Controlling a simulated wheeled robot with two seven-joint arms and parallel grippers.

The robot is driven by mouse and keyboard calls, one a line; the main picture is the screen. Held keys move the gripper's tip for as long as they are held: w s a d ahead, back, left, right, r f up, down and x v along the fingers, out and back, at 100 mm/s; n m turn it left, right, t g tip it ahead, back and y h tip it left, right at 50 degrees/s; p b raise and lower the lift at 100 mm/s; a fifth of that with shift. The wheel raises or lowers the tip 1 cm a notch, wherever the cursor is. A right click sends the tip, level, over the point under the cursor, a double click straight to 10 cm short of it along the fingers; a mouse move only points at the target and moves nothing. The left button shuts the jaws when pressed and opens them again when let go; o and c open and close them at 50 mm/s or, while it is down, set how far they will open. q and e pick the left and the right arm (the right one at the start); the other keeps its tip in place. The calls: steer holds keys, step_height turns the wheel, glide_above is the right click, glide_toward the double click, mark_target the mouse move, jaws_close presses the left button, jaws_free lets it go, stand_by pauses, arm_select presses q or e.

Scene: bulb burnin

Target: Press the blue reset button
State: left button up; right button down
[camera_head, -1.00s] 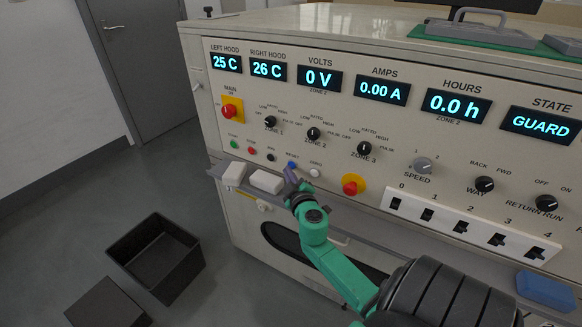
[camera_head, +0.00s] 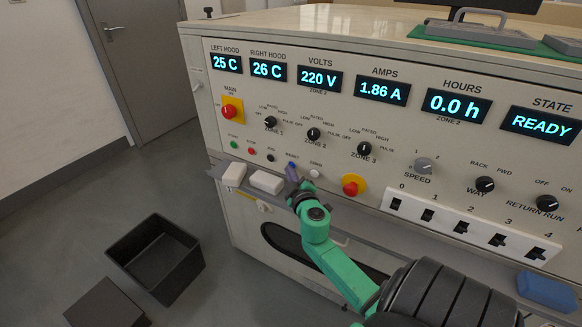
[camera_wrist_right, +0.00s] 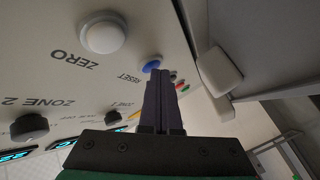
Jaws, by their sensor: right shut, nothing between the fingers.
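The blue reset button (camera_wrist_right: 152,65) shows on the panel in the wrist view, beside the RESET label. My right gripper (camera_head: 291,169) is shut and empty, and its fingers point at the panel just under the RESET label in the head view. In the wrist view the fingertips (camera_wrist_right: 162,76) overlap the lower edge of the button. I cannot tell whether they touch it or stand slightly off. In the head view the fingers largely cover the button. The STATE display (camera_head: 541,124) reads READY. My left gripper is not in view.
The white ZERO button (camera_head: 314,174) is just right of the fingers, with a red knob on yellow (camera_head: 352,186) further right. Black, red and green buttons are to the left. White blocks (camera_head: 266,182) lie on the ledge below. A black bin (camera_head: 158,260) stands on the floor.

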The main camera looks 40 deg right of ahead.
steer(key=shift+s+a, duration=0.25)
steer(key=shift+a, duration=0.55)
steer(key=a, duration=0.2)
steer(key=s+a, duration=0.1)
steer(key=a, duration=0.1)
steer(key=shift+s+a, duration=0.2)
steer(key=shift+a, duration=0.2)
stand_by(0.6)
